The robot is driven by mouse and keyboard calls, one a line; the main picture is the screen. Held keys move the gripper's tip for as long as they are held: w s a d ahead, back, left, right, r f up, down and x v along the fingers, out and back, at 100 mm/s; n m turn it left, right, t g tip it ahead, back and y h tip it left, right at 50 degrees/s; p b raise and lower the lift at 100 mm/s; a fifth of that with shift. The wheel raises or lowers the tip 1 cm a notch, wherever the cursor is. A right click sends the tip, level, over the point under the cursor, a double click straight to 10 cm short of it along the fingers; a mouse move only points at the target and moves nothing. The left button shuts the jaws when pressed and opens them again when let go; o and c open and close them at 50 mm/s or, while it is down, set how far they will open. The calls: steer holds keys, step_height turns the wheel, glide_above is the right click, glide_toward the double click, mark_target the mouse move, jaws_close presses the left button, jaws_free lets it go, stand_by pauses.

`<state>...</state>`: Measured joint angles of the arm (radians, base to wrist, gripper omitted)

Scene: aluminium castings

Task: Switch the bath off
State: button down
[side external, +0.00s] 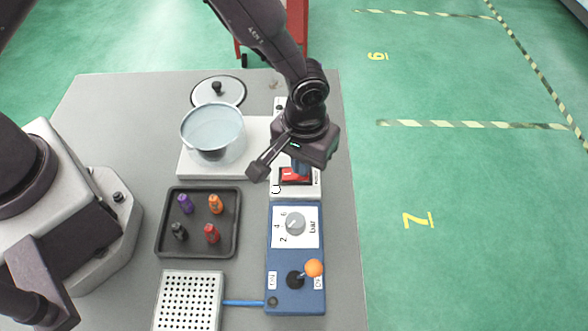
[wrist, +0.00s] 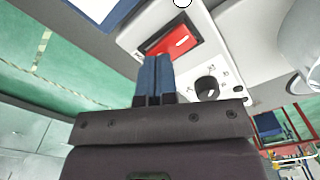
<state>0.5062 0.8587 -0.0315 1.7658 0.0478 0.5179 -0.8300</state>
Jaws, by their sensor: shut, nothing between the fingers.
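The bath is a white unit (side external: 190,164) with a clear glass bowl (side external: 212,132) on it. Its control panel carries a red rocker switch (side external: 295,177) in a dark frame. In the wrist view the red rocker switch (wrist: 176,44) lies just beyond my fingertips, with a black knob (wrist: 207,88) beside it. My gripper (side external: 300,168) is shut and empty, its blue fingers pointing down at the switch. In the wrist view the fingertips of my gripper (wrist: 158,58) overlap the switch's near edge; I cannot tell whether they touch it. Which way the rocker is tipped is unclear.
A blue box (side external: 294,253) with a dial and an orange-tipped lever (side external: 314,268) stands in front of the panel. A black tray (side external: 163,245) holds several coloured pegs. A perforated plate (side external: 189,300) and a glass lid (side external: 218,92) lie on the grey table (side external: 100,120).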

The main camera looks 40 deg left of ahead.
steer(key=shift+f, duration=0.5)
steer(key=shift+r, duration=3.55)
